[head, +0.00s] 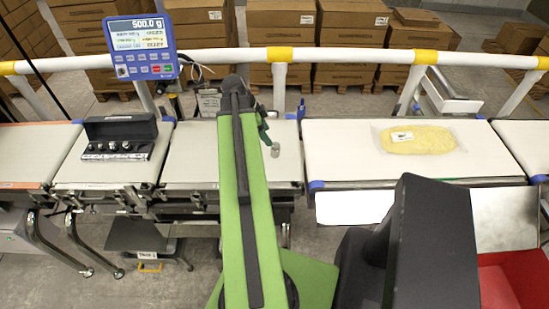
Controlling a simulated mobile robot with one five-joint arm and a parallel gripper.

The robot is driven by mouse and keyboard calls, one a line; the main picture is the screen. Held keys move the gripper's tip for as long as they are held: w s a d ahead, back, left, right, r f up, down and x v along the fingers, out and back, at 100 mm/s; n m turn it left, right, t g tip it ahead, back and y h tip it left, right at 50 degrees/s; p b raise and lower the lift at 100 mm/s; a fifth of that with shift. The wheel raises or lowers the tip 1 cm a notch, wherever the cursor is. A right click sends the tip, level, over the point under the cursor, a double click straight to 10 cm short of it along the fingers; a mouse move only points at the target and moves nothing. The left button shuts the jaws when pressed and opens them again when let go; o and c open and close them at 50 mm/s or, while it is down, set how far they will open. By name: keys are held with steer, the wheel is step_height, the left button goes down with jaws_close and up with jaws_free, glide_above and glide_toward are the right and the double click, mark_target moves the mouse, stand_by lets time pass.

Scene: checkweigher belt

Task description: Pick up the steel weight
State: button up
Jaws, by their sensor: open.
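A small grey steel weight (275,150) shows on the white weighing belt (193,150), just right of my green arm. My gripper (268,137) is at the arm's far end, close above and beside this weight, with its jaws open. The arm hides part of the gripper and the belt; I cannot tell whether a jaw touches the weight. Several other steel weights stand in an open black case (120,128) on the belt to the left.
A blue display (141,46) reads 500.0 g at the back left. A white rail (350,56) with yellow bands runs behind the belts. A bagged yellow product (418,140) lies on the right belt (340,150). A red bin (500,285) is at the lower right.

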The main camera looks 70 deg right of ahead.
mark_target(276, 146)
steer(key=b+x, duration=0.2)
steer(key=x, duration=0.2)
steer(key=shift+a+f+b, duration=0.1)
steer(key=shift+f+b, duration=0.25)
steer(key=shift+b, duration=0.05)
steer(key=shift+s+f, duration=0.15)
steer(key=shift+f, duration=0.05)
steer(key=shift+r, duration=0.1)
steer(key=b+x, duration=0.5)
steer(key=shift+s+f, duration=0.1)
steer(key=shift+f, duration=0.1)
steer(key=shift+r, duration=0.2)
jaws_close()
